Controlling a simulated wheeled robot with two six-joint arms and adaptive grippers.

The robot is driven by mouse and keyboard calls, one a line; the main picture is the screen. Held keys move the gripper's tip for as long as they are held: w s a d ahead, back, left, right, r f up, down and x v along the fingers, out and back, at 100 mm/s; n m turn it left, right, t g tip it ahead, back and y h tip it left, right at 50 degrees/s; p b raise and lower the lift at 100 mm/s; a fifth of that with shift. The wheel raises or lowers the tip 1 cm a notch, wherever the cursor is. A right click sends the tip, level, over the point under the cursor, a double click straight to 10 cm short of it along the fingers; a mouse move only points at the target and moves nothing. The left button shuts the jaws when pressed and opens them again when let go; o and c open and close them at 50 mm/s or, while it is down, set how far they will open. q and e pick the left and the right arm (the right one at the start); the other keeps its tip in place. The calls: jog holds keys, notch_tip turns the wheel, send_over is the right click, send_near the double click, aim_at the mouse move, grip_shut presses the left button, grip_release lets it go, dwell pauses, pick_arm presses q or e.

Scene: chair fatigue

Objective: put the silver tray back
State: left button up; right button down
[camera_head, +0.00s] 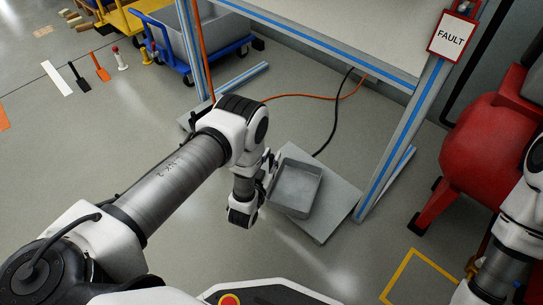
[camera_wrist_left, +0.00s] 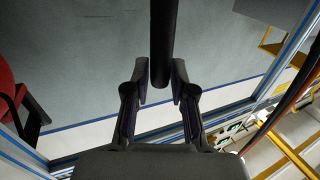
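The silver tray (camera_head: 297,188), a shallow open grey box, shows right of centre in the head view. It appears empty, and it lies over a flat grey board (camera_head: 338,205). My left gripper (camera_head: 269,172) is at the tray's left side, its fingers partly hidden by the wrist. In the left wrist view its two fingers (camera_wrist_left: 161,82) close on both sides of a dark bar-like edge (camera_wrist_left: 163,40), which looks like the tray's wall. Whether the tray rests on the board or hangs just above it is unclear. My right gripper's fingers are out of view; only its arm shows at the right edge.
A workbench frame with blue-striped legs (camera_head: 387,150) stands behind the tray, with a FAULT sign (camera_head: 451,37). A red chair-like object (camera_head: 478,140) is at the right. A black cable (camera_head: 336,118) and orange hose run nearby. A blue cart (camera_head: 197,55) stands back left.

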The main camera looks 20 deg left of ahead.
pick_arm(q)
jog(key=shift+o, duration=0.7)
jog(key=shift+r, duration=0.1)
